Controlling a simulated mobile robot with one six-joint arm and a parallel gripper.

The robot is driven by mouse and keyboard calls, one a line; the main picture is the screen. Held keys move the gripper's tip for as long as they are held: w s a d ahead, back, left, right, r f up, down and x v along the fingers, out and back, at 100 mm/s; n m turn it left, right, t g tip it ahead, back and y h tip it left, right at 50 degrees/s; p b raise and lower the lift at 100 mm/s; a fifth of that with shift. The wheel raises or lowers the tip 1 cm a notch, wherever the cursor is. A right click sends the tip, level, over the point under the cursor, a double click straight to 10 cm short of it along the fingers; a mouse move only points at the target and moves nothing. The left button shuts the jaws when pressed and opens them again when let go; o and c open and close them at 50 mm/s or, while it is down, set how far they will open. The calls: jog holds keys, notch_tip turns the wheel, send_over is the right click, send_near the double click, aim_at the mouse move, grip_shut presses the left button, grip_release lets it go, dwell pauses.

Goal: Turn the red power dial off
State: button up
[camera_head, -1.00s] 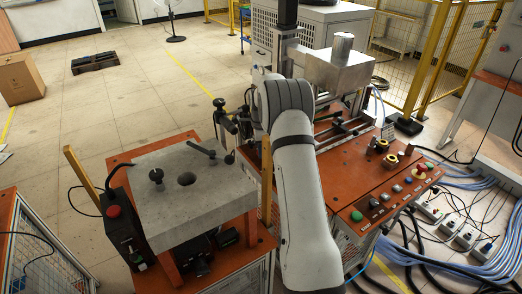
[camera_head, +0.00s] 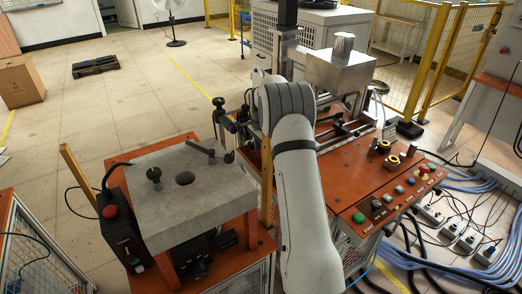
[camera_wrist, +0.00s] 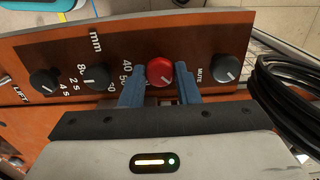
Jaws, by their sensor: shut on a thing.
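The red power dial (camera_wrist: 159,71) sits on the orange panel (camera_wrist: 210,33) in the wrist view, with a white pointer mark toward its lower right. My gripper (camera_wrist: 158,78) has its two blue fingers on either side of the dial, closed on it. Black dials stand to the left (camera_wrist: 97,77) and right (camera_wrist: 228,67) of it, the right one by the word "MUTE". In the head view my arm hides my gripper and the red dial.
A concrete-topped stand (camera_head: 185,195) is left of my arm. To the right an orange bench (camera_head: 350,175) carries several buttons and a red emergency stop (camera_head: 422,168). Black cables (camera_wrist: 285,90) hang close right of the panel.

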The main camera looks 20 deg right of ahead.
jog(key=shift+r, duration=0.1)
jog(key=o, duration=1)
jog(key=shift+c, duration=0.2)
notch_tip(320, 180, up, 8)
jog(key=shift+f+b, duration=0.15)
jog(key=shift+b, duration=0.4)
